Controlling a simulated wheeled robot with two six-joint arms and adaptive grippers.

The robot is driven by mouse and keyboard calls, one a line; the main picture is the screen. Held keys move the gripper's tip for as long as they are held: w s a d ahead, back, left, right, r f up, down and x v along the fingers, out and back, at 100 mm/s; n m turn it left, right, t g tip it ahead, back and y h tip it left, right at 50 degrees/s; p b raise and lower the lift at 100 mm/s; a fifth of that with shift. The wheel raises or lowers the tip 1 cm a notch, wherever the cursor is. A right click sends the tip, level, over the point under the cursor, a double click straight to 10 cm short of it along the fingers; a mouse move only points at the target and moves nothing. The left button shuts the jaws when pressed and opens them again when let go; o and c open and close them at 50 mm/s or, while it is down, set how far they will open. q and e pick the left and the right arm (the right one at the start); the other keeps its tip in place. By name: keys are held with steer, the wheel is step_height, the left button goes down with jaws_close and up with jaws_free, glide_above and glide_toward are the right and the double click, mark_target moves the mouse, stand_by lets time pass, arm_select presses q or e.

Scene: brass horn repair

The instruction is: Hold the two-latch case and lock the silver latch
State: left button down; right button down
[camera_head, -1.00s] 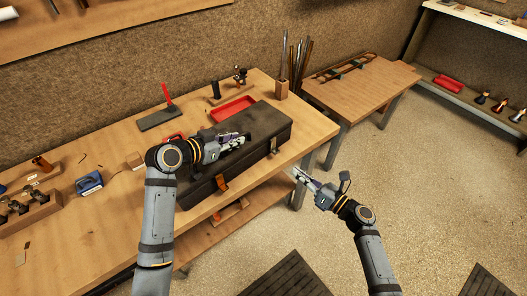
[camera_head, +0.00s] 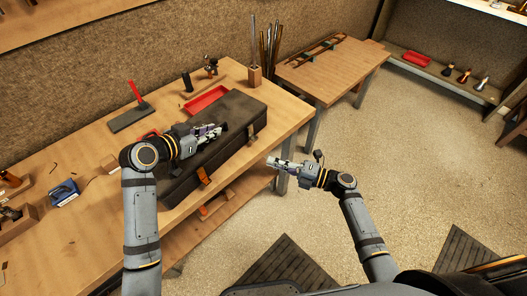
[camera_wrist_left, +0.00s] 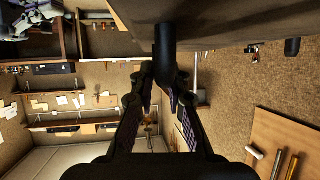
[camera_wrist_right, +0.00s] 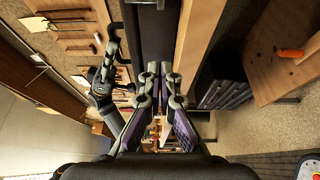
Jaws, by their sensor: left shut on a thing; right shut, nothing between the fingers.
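The dark two-latch case (camera_head: 235,112) lies closed on the workbench. A brass-orange latch (camera_head: 204,175) shows on its front face, nearer the left end. The silver latch (camera_head: 257,127) is small toward the right end; whether it is locked is too small to tell. My left gripper (camera_head: 217,131) is over the lid, shut on the case's black handle (camera_wrist_left: 165,45). My right gripper (camera_head: 271,161) is shut and empty, in the air in front of the case's right part, apart from it. In the right wrist view its fingertips (camera_wrist_right: 160,70) point toward the dark case front (camera_wrist_right: 152,40).
A red tray (camera_head: 206,100) sits behind the case, and a dark block with a red handle (camera_head: 132,118) is farther left. A lower shelf (camera_head: 215,208) is under the bench. A second table (camera_head: 330,65) stands behind right. Open floor lies to the right.

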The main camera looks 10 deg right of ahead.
mark_target(256, 140)
steer(key=x, duration=0.8)
steer(key=shift+w+a, duration=0.2)
steer(key=shift+a, duration=0.1)
steer(key=shift+w+d, duration=0.35)
steer(key=shift+w, duration=0.25)
steer(key=shift+w+d, duration=0.4)
steer(key=shift+w, duration=0.2)
steer(key=shift+w+d, duration=0.3)
steer(key=shift+d, duration=0.15)
steer(key=shift+w+d, duration=0.95)
steer(key=shift+d, duration=0.1)
steer(key=s+a, duration=0.2)
steer(key=a, duration=0.1)
steer(key=shift+s, duration=0.4)
steer(key=v, duration=1)
